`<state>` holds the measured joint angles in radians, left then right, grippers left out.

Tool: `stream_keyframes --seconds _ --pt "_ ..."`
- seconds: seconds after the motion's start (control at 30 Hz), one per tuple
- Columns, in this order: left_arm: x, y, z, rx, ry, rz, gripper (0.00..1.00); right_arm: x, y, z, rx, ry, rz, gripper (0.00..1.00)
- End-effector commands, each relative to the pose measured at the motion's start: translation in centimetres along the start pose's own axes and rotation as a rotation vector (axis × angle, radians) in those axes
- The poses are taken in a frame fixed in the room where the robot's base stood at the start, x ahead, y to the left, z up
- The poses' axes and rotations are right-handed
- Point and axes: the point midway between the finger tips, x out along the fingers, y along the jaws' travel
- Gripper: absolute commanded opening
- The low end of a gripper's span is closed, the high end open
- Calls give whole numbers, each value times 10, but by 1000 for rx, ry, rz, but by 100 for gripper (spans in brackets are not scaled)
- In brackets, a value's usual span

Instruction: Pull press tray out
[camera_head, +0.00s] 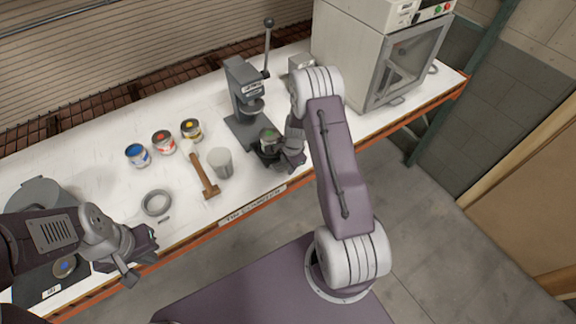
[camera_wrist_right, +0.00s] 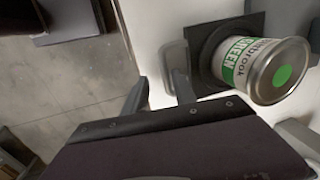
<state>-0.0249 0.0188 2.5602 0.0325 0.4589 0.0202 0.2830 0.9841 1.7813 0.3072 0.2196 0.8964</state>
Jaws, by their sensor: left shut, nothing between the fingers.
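The press (camera_head: 246,100) stands upright on the white bench with its lever raised. Its dark tray (camera_head: 259,153) juts toward the bench's front edge and carries a green-labelled can (camera_head: 269,140). In the right wrist view the tray (camera_wrist_right: 205,75) has a grey loop handle (camera_wrist_right: 173,53), and the can (camera_wrist_right: 265,68) sits on the plate. My right gripper (camera_head: 292,160) is at the tray's front; its fingers (camera_wrist_right: 159,92) look spread beside the handle, with no clear grip on it. My left gripper (camera_head: 140,265) is shut and empty at the lower left, away from the press.
A large machine (camera_head: 375,50) stands at right. Floor before the bench is clear.

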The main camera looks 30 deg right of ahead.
Motion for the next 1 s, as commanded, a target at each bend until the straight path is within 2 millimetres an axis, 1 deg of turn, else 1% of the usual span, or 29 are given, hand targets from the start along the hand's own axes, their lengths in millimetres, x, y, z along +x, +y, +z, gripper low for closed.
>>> stream_keyframes --seconds 0.07,0.3,0.4,0.5,0.57,1.0 --pt "4 0 0 0 0 0 0 -11 0 -1 1 1 -4 33" --pt "14 0 1 0 0 0 0 -63 2 -2 0 2 -7 33" --pt "16 0 2 0 0 0 0 -77 2 -2 2 1 -7 33" --pt "17 0 2 0 0 0 0 -84 3 -2 1 0 -5 33" --pt "16 0 2 0 0 0 0 -86 3 -2 1 0 -4 33" --pt "17 0 2 0 0 0 0 -85 3 -2 0 -1 -4 33"
